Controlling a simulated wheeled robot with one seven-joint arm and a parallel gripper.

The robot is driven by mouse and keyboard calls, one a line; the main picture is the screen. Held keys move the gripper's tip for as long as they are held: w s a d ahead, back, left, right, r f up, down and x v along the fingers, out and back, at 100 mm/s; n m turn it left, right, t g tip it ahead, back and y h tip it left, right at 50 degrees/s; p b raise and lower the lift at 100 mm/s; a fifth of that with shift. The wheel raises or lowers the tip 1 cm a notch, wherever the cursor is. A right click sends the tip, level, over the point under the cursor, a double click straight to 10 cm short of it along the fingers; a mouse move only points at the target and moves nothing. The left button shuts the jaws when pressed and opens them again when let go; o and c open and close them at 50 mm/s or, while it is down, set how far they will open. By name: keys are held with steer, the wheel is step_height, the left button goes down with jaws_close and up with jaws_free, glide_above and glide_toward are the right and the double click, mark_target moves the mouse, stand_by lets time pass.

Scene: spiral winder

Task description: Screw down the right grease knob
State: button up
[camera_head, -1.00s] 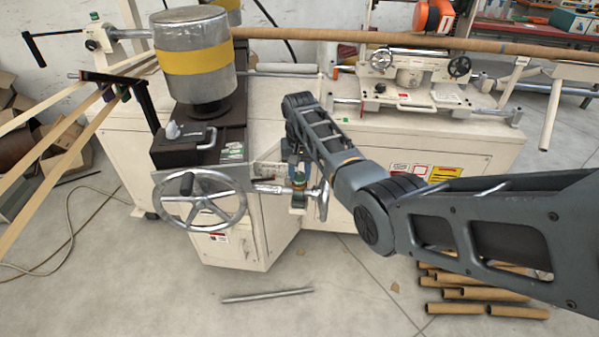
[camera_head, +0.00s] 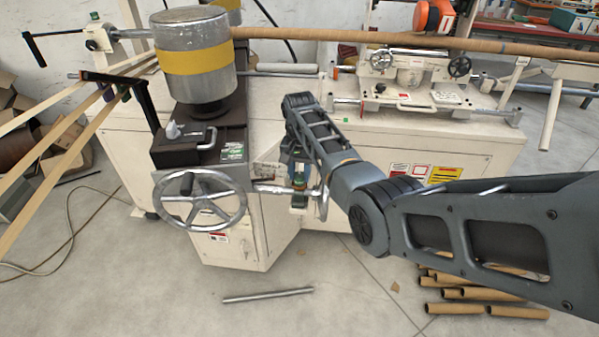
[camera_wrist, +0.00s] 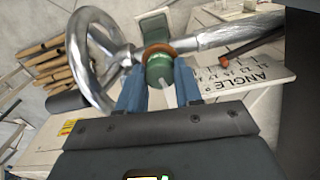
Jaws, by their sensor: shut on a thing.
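The green grease knob (camera_wrist: 159,68) sits on an orange-brown collar on the metal shaft in the wrist view. My gripper (camera_wrist: 158,84) has its two blue fingers on either side of the knob and is shut on it. In the head view my gripper (camera_head: 298,165) points down at the knob (camera_head: 299,181), beside the small handwheel at the right end of the shaft. The fingertips are small and partly hidden by my arm there. How far the knob is screwed in cannot be told.
A small handwheel (camera_wrist: 88,58) stands close left of my fingers in the wrist view. An angle scale plate (camera_wrist: 245,72) lies to the right. In the head view a large handwheel (camera_head: 201,199) is left of my gripper. Cardboard tubes (camera_head: 470,294) lie on the floor.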

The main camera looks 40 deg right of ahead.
mark_target(300, 174)
steer(key=o, duration=1)
steer(key=shift+o, duration=0.2)
steer(key=shift+r+b, duration=0.45)
steer(key=shift+r, duration=3.5)
